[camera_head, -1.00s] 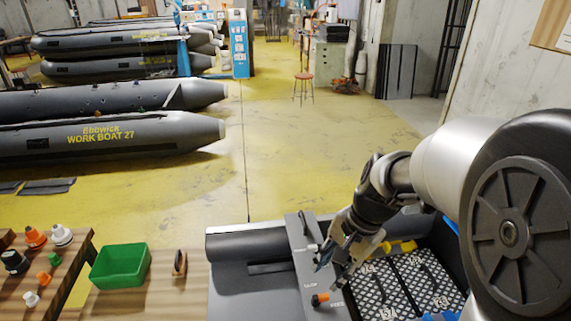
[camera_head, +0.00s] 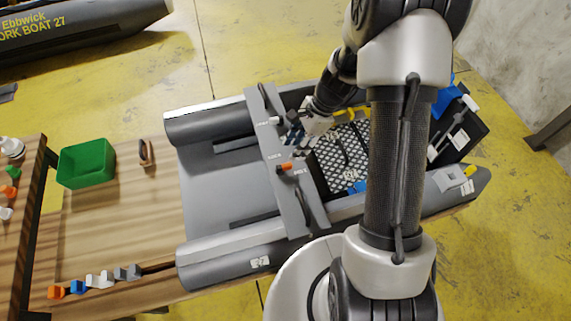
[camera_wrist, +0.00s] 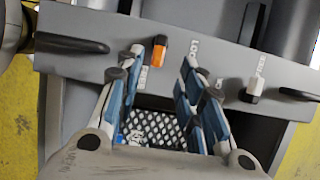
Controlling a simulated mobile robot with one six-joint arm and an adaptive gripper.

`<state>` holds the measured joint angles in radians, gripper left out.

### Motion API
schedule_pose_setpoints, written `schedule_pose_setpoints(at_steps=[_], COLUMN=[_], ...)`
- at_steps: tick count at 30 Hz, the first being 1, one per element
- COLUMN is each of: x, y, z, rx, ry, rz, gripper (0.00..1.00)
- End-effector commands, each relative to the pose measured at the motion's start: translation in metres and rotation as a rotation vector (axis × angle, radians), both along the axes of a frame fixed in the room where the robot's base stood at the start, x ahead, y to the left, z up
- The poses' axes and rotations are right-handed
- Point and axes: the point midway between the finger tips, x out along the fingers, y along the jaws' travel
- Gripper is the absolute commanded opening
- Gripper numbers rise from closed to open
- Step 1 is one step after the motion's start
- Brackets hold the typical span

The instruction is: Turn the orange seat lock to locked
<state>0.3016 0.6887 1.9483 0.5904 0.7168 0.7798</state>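The orange seat lock (camera_head: 285,167) is a small orange knob with a dark end on the grey seat board (camera_head: 270,140) across the boat. It also shows in the wrist view (camera_wrist: 159,54), upper centre, with printed LOCK and FREE labels on either side. Its exact setting is hard to tell. A white lock (camera_head: 274,121) sits farther along the same board and shows at right in the wrist view (camera_wrist: 254,85). My gripper (camera_head: 296,137) is over the board's edge, between the two locks. In the wrist view my gripper (camera_wrist: 160,72) is open and empty, fingertips just short of the orange lock.
Black handles (camera_wrist: 72,44) stick out at the board's ends. A patterned floor panel (camera_head: 342,150) lies beside the board under my gripper. A green bin (camera_head: 87,163) and several coloured knobs (camera_head: 100,280) are on the wooden table at left.

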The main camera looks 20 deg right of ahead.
Motion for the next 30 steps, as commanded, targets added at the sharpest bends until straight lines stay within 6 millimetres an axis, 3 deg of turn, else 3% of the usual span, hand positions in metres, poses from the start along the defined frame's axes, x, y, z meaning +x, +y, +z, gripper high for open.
schedule_pose_setpoints(at_steps=[3, 12, 25, 30], x=[-0.001, -0.001, 0.000, 0.000], y=[0.011, 0.030, 0.034, 0.034], z=[-0.029, -0.073, -0.081, -0.081], rx=[0.001, 0.000, 0.000, 0.000], ry=[0.004, 0.002, 0.000, 0.000], rz=[0.002, 0.003, 0.001, 0.001], gripper=[0.35, 0.35, 0.35, 0.25])
